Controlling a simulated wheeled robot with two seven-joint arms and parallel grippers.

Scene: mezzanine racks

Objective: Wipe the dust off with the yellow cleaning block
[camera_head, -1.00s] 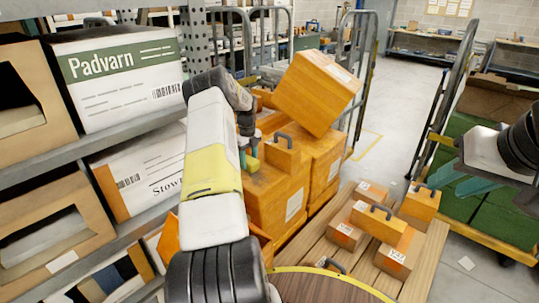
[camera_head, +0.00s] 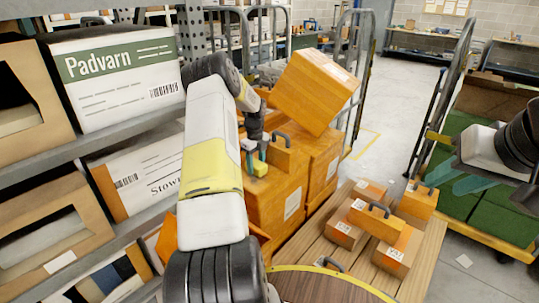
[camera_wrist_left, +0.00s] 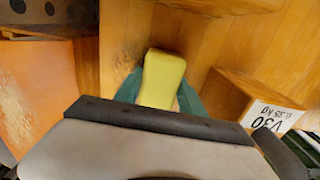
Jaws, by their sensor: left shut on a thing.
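My left gripper (camera_head: 255,160) is shut on the yellow cleaning block (camera_head: 262,169), low over the orange-brown boxes in the middle. In the left wrist view the block (camera_wrist_left: 161,78) sits between teal fingers, its far end sticking out past them. I cannot tell if it touches the wooden surface behind it. A pale speckled patch that looks like dust (camera_wrist_left: 14,100) lies on an orange surface at the left of the wrist view, apart from the block. My right gripper (camera_head: 458,178) is at the right, its teal fingers spread and empty, in front of the green crates.
A tilted orange box (camera_head: 315,92) rests on the stacked boxes. A handled box (camera_head: 287,155) stands beside my left gripper. A labelled box (camera_wrist_left: 255,100) is close right of the block. Several small boxes stand on a wooden pallet (camera_head: 425,262).

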